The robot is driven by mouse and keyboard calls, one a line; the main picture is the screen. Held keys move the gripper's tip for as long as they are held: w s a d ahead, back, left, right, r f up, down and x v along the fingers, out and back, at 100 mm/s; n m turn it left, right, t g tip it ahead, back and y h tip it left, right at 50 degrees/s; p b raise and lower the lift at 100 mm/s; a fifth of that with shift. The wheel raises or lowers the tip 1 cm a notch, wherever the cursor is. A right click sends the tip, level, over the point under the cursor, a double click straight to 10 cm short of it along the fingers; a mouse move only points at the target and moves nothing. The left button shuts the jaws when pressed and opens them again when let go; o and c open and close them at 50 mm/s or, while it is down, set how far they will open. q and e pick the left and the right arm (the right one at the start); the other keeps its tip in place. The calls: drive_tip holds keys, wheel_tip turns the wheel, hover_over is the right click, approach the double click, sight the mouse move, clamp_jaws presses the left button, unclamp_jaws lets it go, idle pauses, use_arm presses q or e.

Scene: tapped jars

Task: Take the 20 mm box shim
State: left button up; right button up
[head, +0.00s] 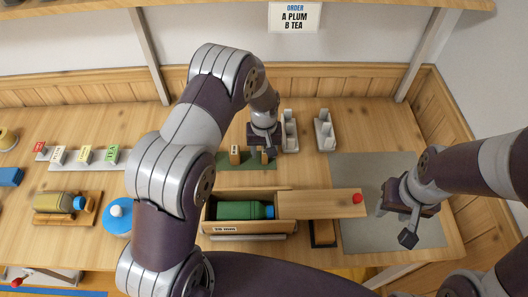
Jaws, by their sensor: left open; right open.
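Small upright wooden blocks, which look like the shims, stand on a green mat (227,163) behind the wooden box. The left block (235,155) has a pale label too small to read. Another block (266,156) is partly hidden by my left gripper (262,151), which is open and points down over the mat. I cannot tell which block is the 20 mm one, or whether the fingers touch it. My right gripper (396,222) is open and empty above the grey mat (355,235) at the right.
The wooden box (285,228) holds a green bottle (240,210); its lid (325,204) with a red knob sticks out to the right. Two grey holders (325,132) stand behind. A capped jar (55,202) lies on a wooden cradle at left, near a blue pot (118,215).

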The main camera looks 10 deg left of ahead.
use_arm(q)
wheel_tip(320, 180, down, 2)
drive_tip(key=shift+w+d+f, duration=0.1)
drive_tip(key=shift+d, duration=0.05)
drive_tip(key=c, duration=0.3)
clamp_jaws()
wheel_tip(320, 180, up, 4)
drive_tip(key=shift+d+r+b, duration=0.15)
drive_tip(key=shift+b, duration=0.4)
drive_tip(key=d+r+b, duration=0.1)
drive_tip(key=d+r, duration=0.5)
drive_tip(key=d, duration=0.5)
drive_tip(key=shift+d+r+b, duration=0.15)
drive_tip(key=shift+r+b, duration=0.2)
drive_tip(key=shift+r, duration=0.05)
drive_tip(key=shift+w, duration=0.1)
drive_tip(key=c, duration=0.5)
unclamp_jaws()
drive_tip(key=shift+c, duration=0.2)
